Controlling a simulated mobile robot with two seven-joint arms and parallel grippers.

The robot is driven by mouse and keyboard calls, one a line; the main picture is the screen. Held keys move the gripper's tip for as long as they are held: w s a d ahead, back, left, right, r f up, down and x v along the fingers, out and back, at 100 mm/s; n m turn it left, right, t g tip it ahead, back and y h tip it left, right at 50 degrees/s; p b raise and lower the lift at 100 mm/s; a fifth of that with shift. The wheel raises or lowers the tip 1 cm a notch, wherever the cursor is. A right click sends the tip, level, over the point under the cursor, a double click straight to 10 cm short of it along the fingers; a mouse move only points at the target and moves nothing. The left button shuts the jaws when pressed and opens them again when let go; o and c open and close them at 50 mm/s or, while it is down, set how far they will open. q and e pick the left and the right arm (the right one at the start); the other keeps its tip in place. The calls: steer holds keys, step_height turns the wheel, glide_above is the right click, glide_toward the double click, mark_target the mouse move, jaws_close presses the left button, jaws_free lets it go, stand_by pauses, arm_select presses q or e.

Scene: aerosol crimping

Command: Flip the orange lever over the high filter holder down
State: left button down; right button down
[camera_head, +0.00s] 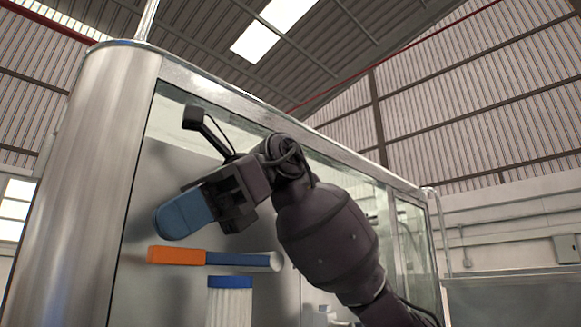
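The lever has an orange handle (177,255) at its left end and a dark blue shaft that runs right to a pale round end. It lies about level across the front of the machine. Below its shaft stands a white ribbed filter (230,306) with a blue cap; its lower part is cut off by the frame, and its holder cannot be made out. My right gripper (180,216), with blue fingertips, is just above the orange handle in the picture, with a small gap showing. The fingers overlap from this side, so their opening is hidden. My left gripper is out of view.
A large metal-framed machine with a rounded steel column (90,170) at the left and glass panels (300,160) surrounds the lever. My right arm covers part of the glass. A grey wall box (568,248) is far right.

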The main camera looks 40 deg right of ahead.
steer(key=shift+a+f+h, duration=0.1)
steer(key=shift+f+h, duration=0.3)
steer(key=shift+f, duration=0.35)
steer(key=shift+d+r, duration=0.25)
steer(key=shift+r, duration=0.3)
steer(key=v, duration=1)
steer(key=shift+r, duration=0.1)
steer(key=shift+d+r, duration=0.2)
steer(key=shift+d, duration=0.2)
steer(key=shift+a, duration=0.15)
